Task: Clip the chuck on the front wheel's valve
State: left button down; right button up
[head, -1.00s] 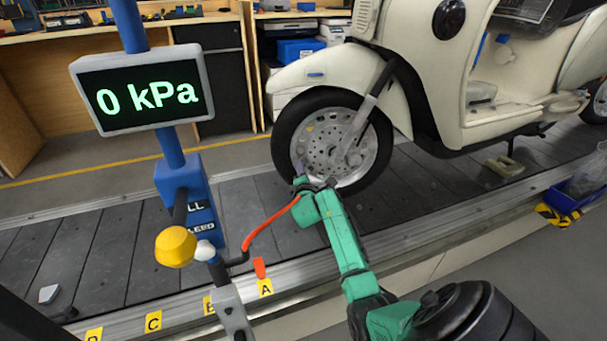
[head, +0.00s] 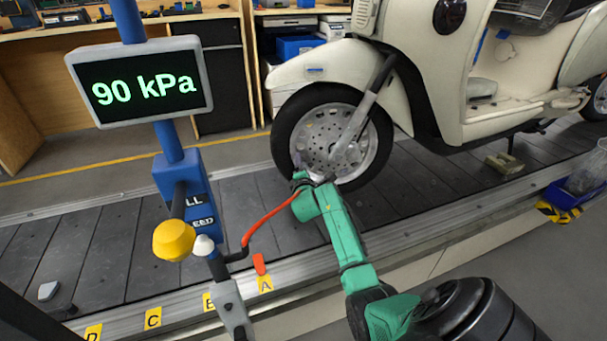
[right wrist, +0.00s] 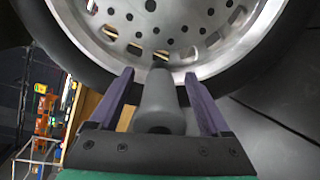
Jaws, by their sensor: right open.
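The front wheel (head: 333,138) of the cream scooter (head: 440,80) stands on the slat conveyor. The grey chuck (right wrist: 160,98) sits between my right gripper's purple fingers, its far end at the rim near the valve position. The valve itself is hidden behind it. My right gripper (right wrist: 159,76) is open, with a gap showing on each side of the chuck; it also shows at the wheel's lower left in the head view (head: 309,178). A red hose (head: 268,220) runs from the stand to the gripper. The display (head: 140,82) reads 90 kPa. My left gripper is not in view.
The blue stand (head: 180,172) with a yellow knob (head: 174,240) is left of my right arm. The slat conveyor (head: 100,250) has lettered yellow tags along its front edge. A blue bin (head: 572,192) is at the right. Benches stand behind.

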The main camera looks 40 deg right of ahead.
jog(key=shift+s+a+r+p, duration=0.15)
jog(key=shift+s+a+p, duration=0.15)
jog(key=shift+s, duration=0.05)
pick_arm(q)
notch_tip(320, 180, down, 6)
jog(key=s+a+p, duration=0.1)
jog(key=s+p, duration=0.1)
jog(key=p, duration=0.1)
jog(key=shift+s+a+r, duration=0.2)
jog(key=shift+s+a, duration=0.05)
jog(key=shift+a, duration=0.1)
pick_arm(e)
jog(key=v, duration=1.3)
jog(key=shift+s, duration=0.25)
jog(key=shift+a+r, duration=0.2)
